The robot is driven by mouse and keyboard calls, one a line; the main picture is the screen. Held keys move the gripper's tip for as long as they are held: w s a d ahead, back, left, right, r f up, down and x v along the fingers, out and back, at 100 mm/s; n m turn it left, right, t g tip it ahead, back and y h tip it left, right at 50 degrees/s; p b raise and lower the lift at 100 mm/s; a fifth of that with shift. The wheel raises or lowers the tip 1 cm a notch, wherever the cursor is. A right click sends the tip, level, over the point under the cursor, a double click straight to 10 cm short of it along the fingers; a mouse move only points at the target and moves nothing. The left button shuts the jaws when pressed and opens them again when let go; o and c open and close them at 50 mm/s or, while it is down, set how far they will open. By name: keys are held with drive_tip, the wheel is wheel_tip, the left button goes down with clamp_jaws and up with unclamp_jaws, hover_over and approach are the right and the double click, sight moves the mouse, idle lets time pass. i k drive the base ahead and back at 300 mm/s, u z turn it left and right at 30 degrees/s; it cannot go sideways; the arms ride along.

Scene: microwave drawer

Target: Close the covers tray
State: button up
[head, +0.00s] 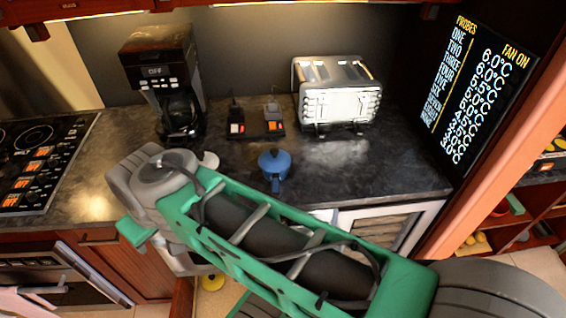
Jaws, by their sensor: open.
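No part in view is clearly the covers tray. Below the counter, behind my green arm, a reddish wooden edge (183,298) and a pale surface show, with a small yellow round item (212,282) near them. I cannot tell whether these belong to the tray. A white-framed appliance (432,212) with a slatted or glazed front sits under the counter at the right, partly covered by my arm. My arm crosses the lower middle of the head view. My gripper is not visible; it is hidden behind the arm or out of frame.
A cooktop (40,150) and oven (55,280) are left. A salmon post (495,165) and shelves stand right.

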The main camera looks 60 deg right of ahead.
sight(218, 304)
drive_tip(key=z, duration=1.35)
drive_tip(key=k, duration=1.25)
drive_tip(key=u, duration=0.25)
drive_tip(key=i, duration=0.2)
drive_tip(key=u, duration=2.8)
